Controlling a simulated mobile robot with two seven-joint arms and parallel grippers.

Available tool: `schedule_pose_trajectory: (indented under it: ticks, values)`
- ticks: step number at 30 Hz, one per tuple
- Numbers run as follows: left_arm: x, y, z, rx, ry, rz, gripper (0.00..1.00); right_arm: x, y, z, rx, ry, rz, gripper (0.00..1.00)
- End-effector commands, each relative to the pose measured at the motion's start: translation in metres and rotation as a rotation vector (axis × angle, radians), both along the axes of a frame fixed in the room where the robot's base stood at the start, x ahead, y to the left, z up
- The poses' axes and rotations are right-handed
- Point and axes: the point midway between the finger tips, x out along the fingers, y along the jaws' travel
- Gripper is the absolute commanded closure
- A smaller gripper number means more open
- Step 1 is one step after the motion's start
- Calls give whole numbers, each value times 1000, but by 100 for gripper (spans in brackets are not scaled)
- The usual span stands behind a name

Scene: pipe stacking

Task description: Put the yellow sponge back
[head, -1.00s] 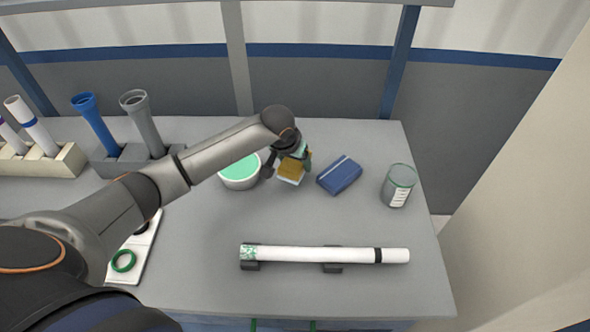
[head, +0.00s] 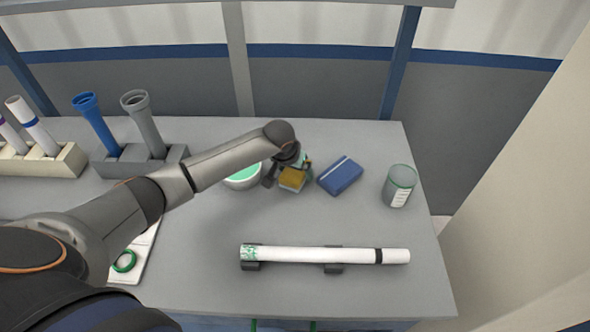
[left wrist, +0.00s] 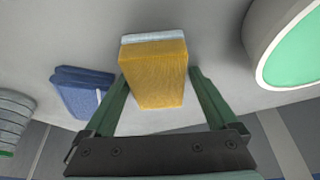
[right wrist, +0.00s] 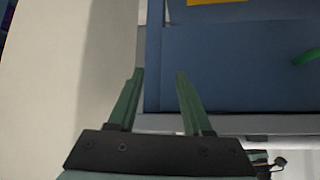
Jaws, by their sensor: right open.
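The yellow sponge (head: 292,179), with a pale layer on one side, is at the back middle of the table. In the left wrist view the sponge (left wrist: 155,75) lies between the fingers of my left gripper (left wrist: 158,82), with a narrow gap on each side. My left gripper (head: 289,170) is open around it and partly covers it in the head view. My right gripper (right wrist: 160,74) is open and empty, low by the table's front, and not seen in the head view.
A green-topped round tub (head: 242,178) stands just left of the sponge and a blue pack (head: 340,175) just right. A grey can (head: 398,186) is farther right. A white pipe (head: 320,255) lies on supports in front. Pipe holders (head: 140,162) stand at the back left.

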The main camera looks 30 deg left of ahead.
Motion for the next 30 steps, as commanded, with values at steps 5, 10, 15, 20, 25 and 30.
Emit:
schedule_pose_trajectory:
  ticks: [5, 10, 15, 20, 25, 30]
  values:
    - [-1, -5, -2, -7, 3, -6, 0, 0, 0, 0, 0, 0, 0, 50]
    - [-1, -5, -1, -8, 4, -7, 0, 0, 0, 0, 0, 0, 0, 50]
    - [-4, -4, 12, -6, 1, -7, 0, 0, 0, 2, 1, 0, -1, 50]
    - [-15, -4, 39, -5, -1, -5, 0, 0, 0, 7, 1, 0, -1, 50]
    - [-29, -4, 73, -5, -1, -5, 0, 0, 0, 11, 1, -1, -1, 50]
    - [-40, -5, 99, -5, 0, -4, 0, 0, 0, 13, 1, -1, -1, 50]
